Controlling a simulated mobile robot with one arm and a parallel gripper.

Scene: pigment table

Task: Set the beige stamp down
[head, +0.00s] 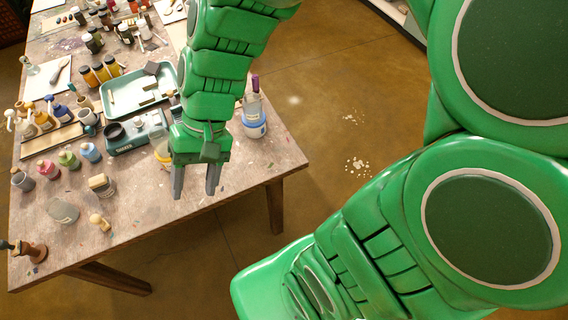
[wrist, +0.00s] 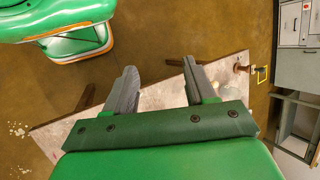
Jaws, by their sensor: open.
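A small beige stamp (head: 99,221) with a rounded knob lies on the table (head: 150,232) near the front left in the head view. It looks tipped over, and nothing holds it. My gripper (head: 197,190) is open and empty, above the table's right part, well to the right of the stamp and apart from it. In the wrist view my gripper (wrist: 159,74) also shows open, with only table and floor between and beyond its fingers. I cannot make out the beige stamp in the wrist view.
A scale (head: 130,140), a teal tray (head: 120,98) and several bottles crowd the table behind. A wash bottle (head: 254,118) stands right. The front right tabletop is clear.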

